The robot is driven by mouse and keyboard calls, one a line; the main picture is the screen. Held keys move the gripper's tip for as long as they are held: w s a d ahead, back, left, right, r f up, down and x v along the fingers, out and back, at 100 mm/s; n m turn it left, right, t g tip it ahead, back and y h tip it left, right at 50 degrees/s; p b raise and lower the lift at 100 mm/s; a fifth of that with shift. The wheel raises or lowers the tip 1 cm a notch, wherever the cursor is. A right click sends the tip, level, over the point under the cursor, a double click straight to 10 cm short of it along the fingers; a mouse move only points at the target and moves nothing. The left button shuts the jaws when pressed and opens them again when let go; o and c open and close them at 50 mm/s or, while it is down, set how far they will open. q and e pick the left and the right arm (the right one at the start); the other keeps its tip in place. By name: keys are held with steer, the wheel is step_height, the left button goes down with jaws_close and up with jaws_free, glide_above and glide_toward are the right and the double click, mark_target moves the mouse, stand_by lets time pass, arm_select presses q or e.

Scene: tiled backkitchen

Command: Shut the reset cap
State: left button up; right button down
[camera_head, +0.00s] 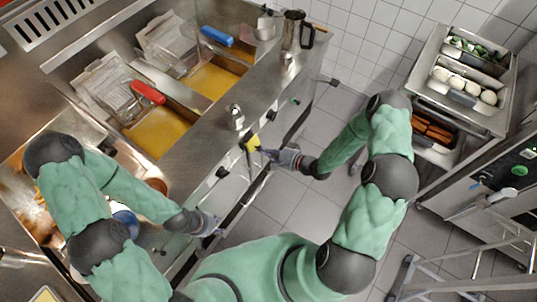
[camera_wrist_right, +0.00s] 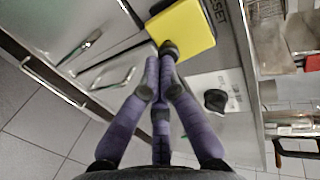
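The reset cap is a yellow square flap (camera_head: 251,142) on the front panel of the steel fryer counter. It shows large in the right wrist view (camera_wrist_right: 186,26), standing out from the panel beside a label reading "RESET". My right gripper (camera_head: 268,153) is just in front of the cap. In the right wrist view its purple fingers (camera_wrist_right: 163,60) are drawn together, with a dark tip at the cap's lower edge; whether it touches is unclear. Nothing shows held. My left gripper (camera_head: 216,229) is low by the counter front, its fingers too small to read.
A black knob (camera_wrist_right: 215,100) sits on the panel near the cap. Fryer baskets with a red handle (camera_head: 147,92) and a blue handle (camera_head: 216,36) rest above the oil. A rack with food trays (camera_head: 462,75) stands right; tiled floor (camera_head: 305,205) between is clear.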

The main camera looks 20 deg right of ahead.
arm_select(q)
steer(key=shift+f+b, duration=1.95)
steer(key=shift+f, duration=0.5)
arm_select(e)
steer(key=shift+w+a+f+t+y, duration=0.25)
steer(key=shift+w+f+t+y, duration=0.1)
steer(key=shift+f, duration=0.25)
steer(key=shift+w+a+f+t+y, duration=0.25)
steer(key=shift+f+t, duration=0.1)
steer(key=shift+f, duration=0.25)
